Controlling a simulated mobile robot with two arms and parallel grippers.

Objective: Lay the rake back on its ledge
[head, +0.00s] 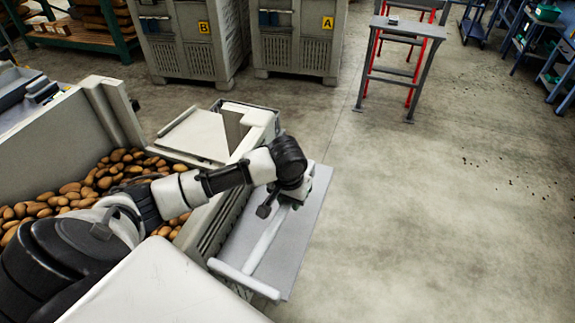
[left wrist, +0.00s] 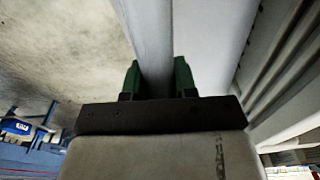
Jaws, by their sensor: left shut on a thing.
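The rake has a pale handle (head: 265,243) and a pale crosswise head (head: 243,279) at its near end. It lies along the grey ledge (head: 304,222) on the outer side of the potato bin, and I cannot tell whether it touches the ledge. My left gripper (head: 291,201) is above the far part of the ledge, shut on the handle. In the left wrist view the green finger pads (left wrist: 157,80) sit on both sides of the handle (left wrist: 150,35). The ledge also shows there beside it (left wrist: 212,40). My right gripper is out of view.
The bin wall (head: 75,125) with potatoes (head: 85,187) stands left of the ledge. Crates B (head: 190,60) and A (head: 300,55) stand at the back. A grey and red stand (head: 405,30) is further right.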

